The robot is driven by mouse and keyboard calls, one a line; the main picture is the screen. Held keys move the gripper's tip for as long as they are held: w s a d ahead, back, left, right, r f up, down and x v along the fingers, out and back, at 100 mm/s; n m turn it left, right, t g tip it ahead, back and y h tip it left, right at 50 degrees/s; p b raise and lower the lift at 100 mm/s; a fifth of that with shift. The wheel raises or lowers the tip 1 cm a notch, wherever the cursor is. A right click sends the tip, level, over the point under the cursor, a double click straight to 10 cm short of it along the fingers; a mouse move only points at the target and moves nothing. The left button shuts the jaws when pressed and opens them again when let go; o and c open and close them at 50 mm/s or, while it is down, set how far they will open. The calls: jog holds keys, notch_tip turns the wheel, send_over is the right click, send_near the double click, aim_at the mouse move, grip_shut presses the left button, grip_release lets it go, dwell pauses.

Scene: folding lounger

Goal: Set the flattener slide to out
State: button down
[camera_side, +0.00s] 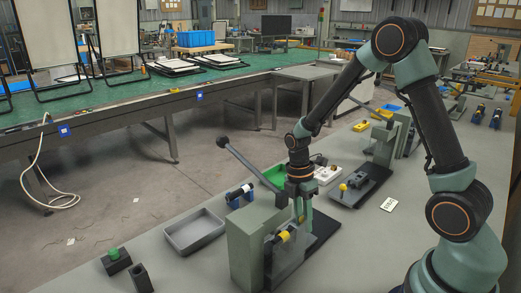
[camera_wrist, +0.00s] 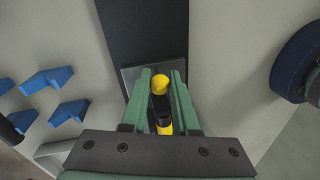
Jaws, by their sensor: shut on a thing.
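My gripper (camera_side: 299,212) points down over the grey-green machine (camera_side: 252,243) that has a long black-knobbed lever (camera_side: 245,162). In the wrist view my gripper (camera_wrist: 161,92) has its two green fingers on either side of a yellow knob (camera_wrist: 160,84), shut on it. A dark stem and a second yellow part (camera_wrist: 165,130) show below the knob, partly behind the gripper body. A grey plate and a black base strip (camera_wrist: 142,30) lie beneath. In the side view the fingers hide most of the knob. No label shows the slide's position.
A grey tray (camera_side: 194,232) stands left of the machine. A fixture with a yellow knob (camera_side: 343,187) stands to the right, near a white card (camera_side: 389,204). Blue clips (camera_wrist: 46,79) and a dark blue roll (camera_wrist: 298,65) flank the gripper in the wrist view.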

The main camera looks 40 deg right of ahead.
jog(key=shift+y, duration=0.3)
jog(key=d, duration=1.3)
jog(key=shift+d, duration=0.2)
jog(key=c, duration=0.7)
grip_release()
jog(key=v, duration=1.2)
jog(key=shift+s+r, duration=0.1)
jog(key=shift+s, duration=0.05)
jog(key=s+a+r+m+t, duration=0.2)
jog(key=a+r+m, duration=0.1)
jog(key=a+m, duration=0.2)
jog(key=s+a+r+m+t, duration=0.2)
jog(key=a+r+m+t, duration=0.1)
jog(key=a+m, duration=0.2)
jog(key=s+a+r+m+t+h, duration=0.1)
jog(key=s+a+r+m+t, duration=0.1)
jog(key=a+m, duration=0.3)
jog(key=shift+s+a+r+m+t, duration=0.15)
jog(key=shift+a+r, duration=0.1)
jog(key=shift+a, duration=0.45)
jog(key=shift+s+a+r+m+t, duration=0.1)
jog(key=shift+s+a+r, duration=0.15)
jog(key=shift+a, duration=0.45)
jog(key=shift+s+a+r+m+t, duration=0.15)
jog(key=shift+a+r, duration=0.1)
jog(key=shift+a, duration=0.4)
